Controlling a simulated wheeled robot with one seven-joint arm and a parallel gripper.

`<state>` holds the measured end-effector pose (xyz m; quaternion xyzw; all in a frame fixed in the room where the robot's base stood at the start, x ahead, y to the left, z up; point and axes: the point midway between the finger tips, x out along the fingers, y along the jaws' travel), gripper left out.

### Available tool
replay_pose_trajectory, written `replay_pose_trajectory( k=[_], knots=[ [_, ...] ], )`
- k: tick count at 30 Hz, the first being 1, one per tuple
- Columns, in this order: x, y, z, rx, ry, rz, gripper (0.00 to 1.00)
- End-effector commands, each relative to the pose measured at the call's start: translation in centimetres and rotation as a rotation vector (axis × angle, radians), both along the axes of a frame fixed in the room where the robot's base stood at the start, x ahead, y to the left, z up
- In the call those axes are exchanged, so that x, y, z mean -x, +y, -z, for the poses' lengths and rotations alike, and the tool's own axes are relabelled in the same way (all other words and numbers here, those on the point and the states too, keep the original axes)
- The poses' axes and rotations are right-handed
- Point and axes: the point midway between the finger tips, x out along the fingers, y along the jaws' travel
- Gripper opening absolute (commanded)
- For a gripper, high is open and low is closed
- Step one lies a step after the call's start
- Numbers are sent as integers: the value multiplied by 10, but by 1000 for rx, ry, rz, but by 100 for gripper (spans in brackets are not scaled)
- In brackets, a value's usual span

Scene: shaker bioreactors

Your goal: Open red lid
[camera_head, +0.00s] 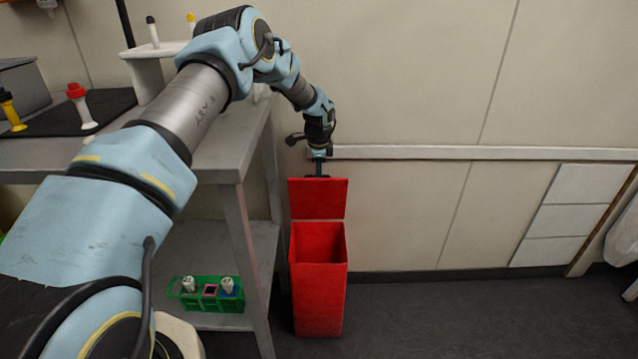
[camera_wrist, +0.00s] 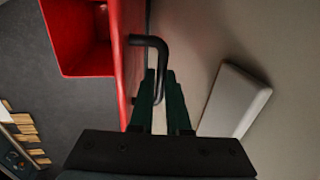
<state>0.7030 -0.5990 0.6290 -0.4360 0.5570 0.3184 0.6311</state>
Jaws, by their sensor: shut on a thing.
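The red lid (camera_head: 318,200) stands raised, roughly upright, at the back of the red bin (camera_head: 319,300), and the bin's mouth is open. My gripper (camera_head: 318,172) is at the lid's top edge, against the wall side. In the wrist view, the lid (camera_wrist: 130,60) shows nearly edge-on, with a bent black handle (camera_wrist: 150,41) sticking out from it. My gripper's dark green fingers (camera_wrist: 162,78) are closed around this handle. The bin's inside (camera_wrist: 85,35) shows at the upper left of the wrist view and looks empty as far as I see.
A metal bench (camera_head: 215,160) with a lower shelf stands left of the bin. A green rack (camera_head: 207,296) with small bottles sits on that shelf. A wall rail (camera_head: 480,153) runs behind my gripper. The floor (camera_head: 450,315) right of the bin is clear.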

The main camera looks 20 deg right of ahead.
Motion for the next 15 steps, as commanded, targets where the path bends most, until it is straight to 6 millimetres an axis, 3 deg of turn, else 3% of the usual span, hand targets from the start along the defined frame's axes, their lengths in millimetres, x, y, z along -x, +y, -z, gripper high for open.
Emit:
replay_pose_trajectory(
  k=[6, 15],
  knots=[
    [-17, -4, 4, -3, -1, -4, 0],
    [-24, -7, 3, -5, -1, -3, 0]
  ],
)
